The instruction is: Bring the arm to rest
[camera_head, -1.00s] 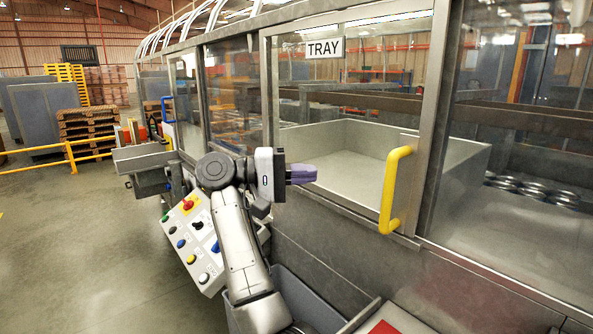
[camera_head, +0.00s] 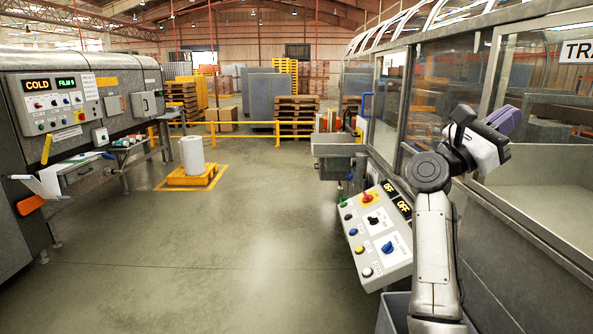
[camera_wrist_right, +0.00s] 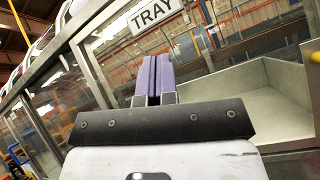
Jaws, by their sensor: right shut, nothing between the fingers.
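My right arm rises at the right of the head view, and its right gripper (camera_head: 505,119) has purple fingers pointing up and to the right. The gripper is in front of the glazed machine. In the right wrist view the purple fingers (camera_wrist_right: 153,80) are together, with nothing between them. My left gripper is not in either view.
A control panel (camera_head: 376,234) with OFF displays stands just left of my right arm. A grey machine (camera_head: 20,140) with a COLD display is at the left. A white roll (camera_head: 192,156) stands on a yellow base. The floor (camera_head: 230,255) between is clear.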

